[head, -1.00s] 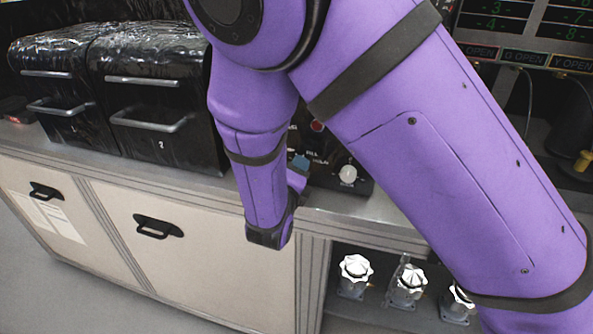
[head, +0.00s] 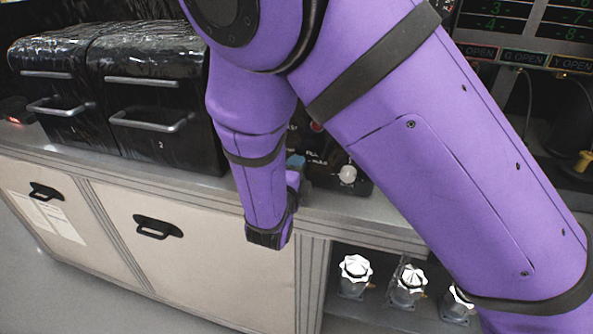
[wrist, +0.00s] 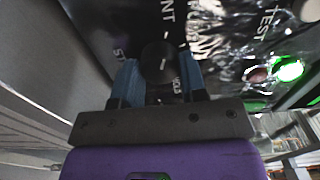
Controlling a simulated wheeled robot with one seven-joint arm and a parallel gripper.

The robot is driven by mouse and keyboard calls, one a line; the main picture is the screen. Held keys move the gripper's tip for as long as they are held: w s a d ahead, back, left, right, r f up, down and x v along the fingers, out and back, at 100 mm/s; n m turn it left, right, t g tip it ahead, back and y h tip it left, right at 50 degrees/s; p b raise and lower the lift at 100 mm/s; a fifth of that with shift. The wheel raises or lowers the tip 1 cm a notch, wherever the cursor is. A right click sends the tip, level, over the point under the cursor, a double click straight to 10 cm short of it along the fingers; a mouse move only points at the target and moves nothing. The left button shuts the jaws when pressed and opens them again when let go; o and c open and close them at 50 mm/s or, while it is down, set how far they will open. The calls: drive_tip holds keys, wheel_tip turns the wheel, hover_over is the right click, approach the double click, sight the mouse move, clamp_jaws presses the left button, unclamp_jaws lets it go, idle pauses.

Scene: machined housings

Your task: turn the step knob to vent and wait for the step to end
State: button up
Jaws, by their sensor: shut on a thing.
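The step knob (wrist: 160,58) is a round dark knob on a black panel (wrist: 95,22) with white lettering, seen in the wrist view. My gripper (wrist: 160,78) has its two blue fingers on either side of the knob and is shut on it. "TEST" is readable at the upper right of the panel; other words are partly covered by the knob and fingers, and I cannot tell which mark the knob points to. In the head view my arm hides most of the panel and the knob; a bit of blue finger shows beside the panel.
A green lamp (wrist: 288,68) glows on the panel beside a dull red one (wrist: 258,74). A pale round knob (head: 347,174) sits at the panel's lower right. Two black drawer units (head: 155,100) stand left on the counter.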

drive_tip(key=o, duration=0.9)
drive_tip(key=shift+s, duration=0.1)
drive_tip(key=v, duration=1)
drive_tip(key=shift+s+a, duration=0.15)
drive_tip(key=shift+s, duration=0.15)
